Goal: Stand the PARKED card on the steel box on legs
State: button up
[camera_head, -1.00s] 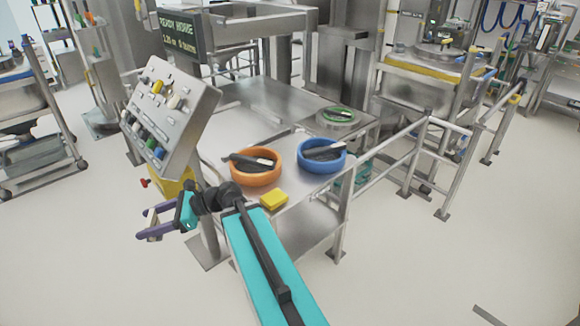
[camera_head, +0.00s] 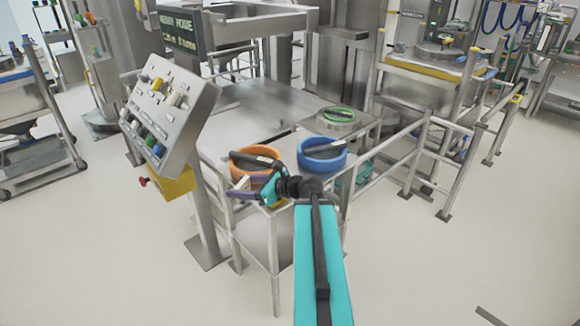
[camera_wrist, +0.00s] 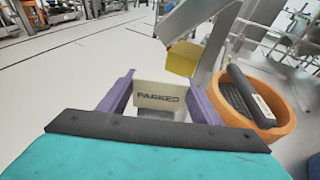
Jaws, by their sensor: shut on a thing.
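The PARKED card (camera_wrist: 158,96) is a pale card with dark lettering, upright between my fingers in the wrist view. My gripper (camera_head: 235,192) has purple fingers and is shut on this card; it also shows in the wrist view (camera_wrist: 157,98). In the head view the gripper is at the front left of the orange bin, over the left end of the steel table, and the card is too small to make out. I cannot tell for sure which steel piece is the box on legs.
An orange bin (camera_head: 235,168) and a blue bin (camera_head: 340,163) hold dark tools. A sloped switch console (camera_head: 190,95) stands on a post at the left, with a yellow box (camera_head: 178,183) below it. A rail runs along the right. The floor in front is clear.

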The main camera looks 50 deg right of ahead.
jog(key=s+d+f+m+h+b, duration=0.1)
jog(key=s+d+m+h, duration=0.1)
jog(key=s+d, duration=0.4)
jog(key=s+d+m+t+h, duration=0.1)
jog(key=s+d+m+h, duration=0.2)
jog(key=s+d, duration=0.4)
jog(key=d+h, duration=0.1)
jog(key=d, duration=0.5)
jog(key=shift+d+f+b, duration=0.25)
jog(key=shift+f+b, duration=0.1)
jog(key=shift+b, duration=0.05)
jog(key=shift+w, duration=0.1)
jog(key=w+d, duration=0.2)
jog(key=w, duration=0.2)
jog(key=w+d+f, duration=0.1)
jog(key=w+d, duration=0.1)
jog(key=w, duration=0.3)
jog(key=w+d, duration=0.1)
jog(key=w, duration=0.3)
jog(key=shift+w+d+f, duration=0.15)
jog(key=shift+d+f, duration=0.05)
jog(key=shift+d, duration=0.2)
jog(key=shift+w, duration=0.1)
jog(key=shift+w+d, duration=0.15)
jog(key=shift+w, duration=0.1)
jog(key=shift+w+d+f, duration=0.1)
jog(key=shift+w+f, duration=0.05)
jog(key=shift+f, duration=0.75)
jog(key=shift+w+f, duration=0.1)
jog(key=shift+f, duration=0.8)
